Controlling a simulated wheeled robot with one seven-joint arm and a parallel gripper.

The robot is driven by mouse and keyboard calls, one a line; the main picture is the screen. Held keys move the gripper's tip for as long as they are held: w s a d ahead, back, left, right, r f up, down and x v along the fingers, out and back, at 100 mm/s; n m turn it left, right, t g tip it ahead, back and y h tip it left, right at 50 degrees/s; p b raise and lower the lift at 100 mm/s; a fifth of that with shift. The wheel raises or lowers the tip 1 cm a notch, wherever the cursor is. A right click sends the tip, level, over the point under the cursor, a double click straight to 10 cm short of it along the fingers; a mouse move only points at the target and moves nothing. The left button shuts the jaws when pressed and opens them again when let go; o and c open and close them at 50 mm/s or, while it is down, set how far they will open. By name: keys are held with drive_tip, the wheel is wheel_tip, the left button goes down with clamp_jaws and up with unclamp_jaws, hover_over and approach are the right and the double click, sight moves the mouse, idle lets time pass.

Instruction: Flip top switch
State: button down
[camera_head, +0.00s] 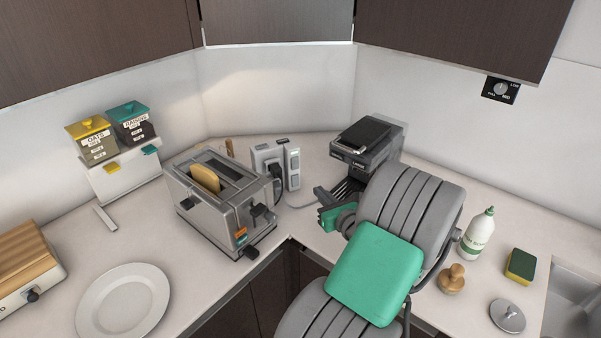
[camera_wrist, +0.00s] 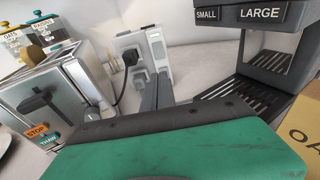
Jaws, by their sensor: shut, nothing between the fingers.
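A white socket block (camera_head: 270,153) with grey switches and a black plug stands on the counter at the back corner. In the wrist view the block (camera_wrist: 127,42) shows at upper middle. Its right-hand strip (camera_wrist: 157,45) has grey switch parts one above another; I cannot tell which way the top one is set. My gripper (camera_wrist: 157,92) is shut and empty, its grey fingers reaching toward the block's lower part. It seems apart from the switches, in front of and below the top one. In the head view my gripper (camera_head: 322,194) is partly hidden by my arm.
A steel toaster (camera_head: 217,198) with bread stands close left. A black coffee machine (camera_head: 365,150) stands close right. A cord runs along the counter between them.

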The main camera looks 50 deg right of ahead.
sight(296, 168)
drive_tip(key=p+x, duration=0.3)
drive_tip(key=x, duration=1.1)
